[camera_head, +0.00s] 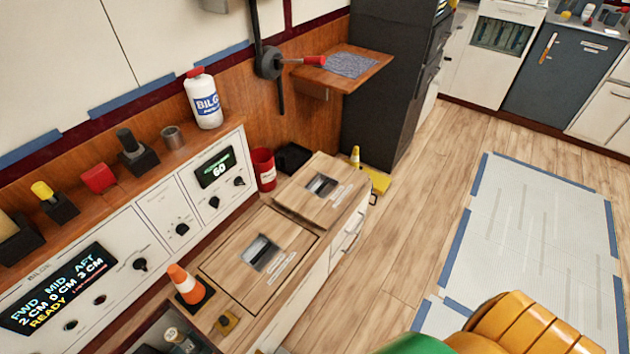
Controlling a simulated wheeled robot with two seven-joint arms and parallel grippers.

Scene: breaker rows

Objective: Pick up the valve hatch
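Two square wooden hatches with dark recessed metal handles and small white labels lie in the low cabinet top. The nearer hatch (226,274) is the larger and lies in its frame. The farther hatch (342,175) is smaller and sits behind it, towards the wall corner. The label print is too small to read, so I cannot tell which one is the valve hatch. Neither of my grippers is in view, and nothing is touching either hatch.
An orange cone (187,285) stands at the near hatch's left edge. An open recess with bottles (180,340) lies in front.

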